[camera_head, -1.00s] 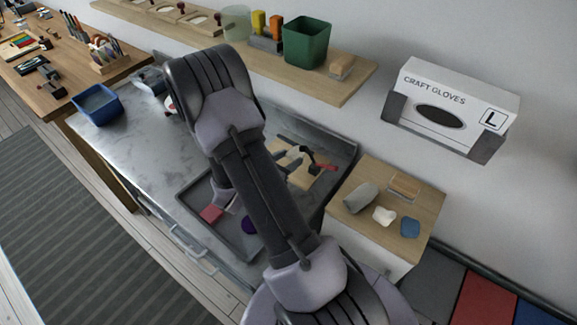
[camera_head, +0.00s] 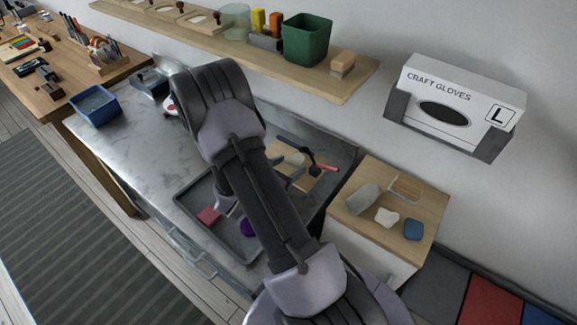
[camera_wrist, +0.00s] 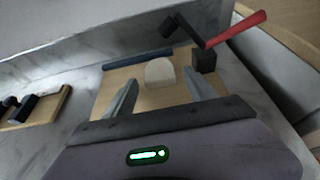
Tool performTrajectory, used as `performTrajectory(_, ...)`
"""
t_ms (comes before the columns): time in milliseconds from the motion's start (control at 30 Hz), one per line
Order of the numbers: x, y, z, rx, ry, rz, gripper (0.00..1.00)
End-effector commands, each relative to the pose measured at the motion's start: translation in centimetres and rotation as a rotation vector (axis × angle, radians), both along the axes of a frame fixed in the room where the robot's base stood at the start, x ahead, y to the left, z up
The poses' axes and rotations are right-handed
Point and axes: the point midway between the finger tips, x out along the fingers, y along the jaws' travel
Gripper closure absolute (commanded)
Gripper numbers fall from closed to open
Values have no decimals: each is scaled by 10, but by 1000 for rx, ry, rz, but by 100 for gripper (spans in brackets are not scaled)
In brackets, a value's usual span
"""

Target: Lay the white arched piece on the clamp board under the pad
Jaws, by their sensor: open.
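The white arched piece (camera_wrist: 160,73) lies flat on the wooden clamp board (camera_wrist: 138,97) in the wrist view, its rounded end facing away from me. It also shows pale on the board in the head view (camera_head: 295,158). The clamp (camera_wrist: 203,62) stands at the board's right, with a red handle (camera_wrist: 237,30) and a dark arm raised. Its dark pad (camera_wrist: 168,27) hangs above and beyond the piece; whether it is directly over the piece I cannot tell. My gripper (camera_wrist: 162,86) is open and empty, its fingertips apart on either side of the piece's near end.
A dark bar (camera_wrist: 138,58) lies along the board's far edge. A grey tray (camera_head: 190,200) holds a red piece (camera_head: 209,215) and a purple piece (camera_head: 248,227). A side cabinet (camera_head: 350,228) carries several small items. A shelf (camera_head: 350,85) overhangs the metal bench.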

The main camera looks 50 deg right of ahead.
Motion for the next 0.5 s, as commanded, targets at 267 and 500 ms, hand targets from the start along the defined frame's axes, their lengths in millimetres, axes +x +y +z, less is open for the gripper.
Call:
performTrajectory(267, -2, 46, 25, 0, 0, 7, 35)
performTrajectory(500, -7, 95, 45, -1, -2, 4, 35)
